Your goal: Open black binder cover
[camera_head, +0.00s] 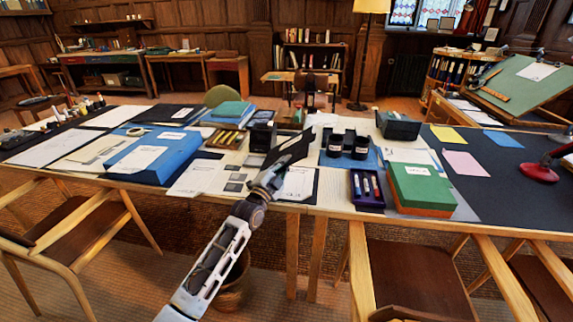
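A black binder (314,186) lies at the front edge of the table, near the middle, with a white labelled sheet on it. A black panel that looks like its cover (293,147) stands tilted up above the binder's left side. My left gripper (274,176) is at the lower part of this panel, at the table's front edge. Its fingers are dark and small against the panel, so I cannot tell whether they grip it or only touch it. My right gripper is not in view.
Left are papers (197,177) and a blue box (155,157). Right are black cups (335,144), a purple pen box (367,188) and a green box (421,187). A black box (262,133) stands behind the gripper. Chairs (415,275) stand in front of the table.

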